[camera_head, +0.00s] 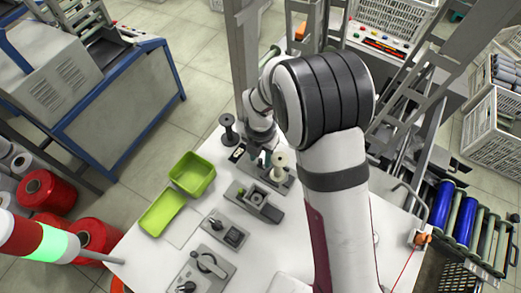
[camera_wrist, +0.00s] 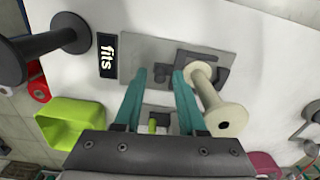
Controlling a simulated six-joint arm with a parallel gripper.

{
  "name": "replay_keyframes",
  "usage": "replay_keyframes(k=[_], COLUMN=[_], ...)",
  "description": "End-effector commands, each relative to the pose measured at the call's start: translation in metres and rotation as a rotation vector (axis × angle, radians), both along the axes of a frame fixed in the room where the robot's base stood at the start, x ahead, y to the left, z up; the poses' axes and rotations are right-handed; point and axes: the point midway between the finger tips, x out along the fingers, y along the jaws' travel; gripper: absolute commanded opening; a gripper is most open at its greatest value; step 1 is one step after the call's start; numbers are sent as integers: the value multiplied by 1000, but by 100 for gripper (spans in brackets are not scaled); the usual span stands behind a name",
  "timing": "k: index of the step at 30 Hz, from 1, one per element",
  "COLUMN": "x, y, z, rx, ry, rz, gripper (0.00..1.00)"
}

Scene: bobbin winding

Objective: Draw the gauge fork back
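The gauge is a grey base plate (camera_wrist: 132,52) next to a black "fits" label (camera_wrist: 107,55). A dark grey, fork-like piece (camera_wrist: 212,58) on it lies by the near end of a cream bobbin (camera_wrist: 222,112); whether it is around or beside the bobbin's core I cannot tell. My gripper (camera_wrist: 160,76) has its two teal fingers apart over the plate, left of the bobbin. A small dark block shows between the fingertips; contact is unclear. A small green piece (camera_wrist: 153,124) shows lower between the fingers. In the head view the cream bobbin (camera_head: 280,160) stands beside my gripper (camera_head: 262,160).
A black spool (camera_head: 229,130) stands left of the gauge. Two green trays (camera_head: 163,212) sit on the table's left. A grey fixture (camera_head: 254,202) and switch boxes (camera_head: 226,232) stand in front. The white table is clear at its front right.

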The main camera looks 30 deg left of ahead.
Motion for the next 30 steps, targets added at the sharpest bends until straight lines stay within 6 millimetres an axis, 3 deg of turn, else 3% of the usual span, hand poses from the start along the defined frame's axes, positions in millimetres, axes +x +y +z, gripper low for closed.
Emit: replay_keyframes(k=[4, 9, 11, 30], x=[0, 0, 0, 1], y=[0, 0, 0, 12], z=[1, 1, 1, 2], rx=[1, 1, 1, 1], ry=[-1, -1, -1, -2], rz=[0, 0, 0, 0], gripper=[38, 8, 0, 0])
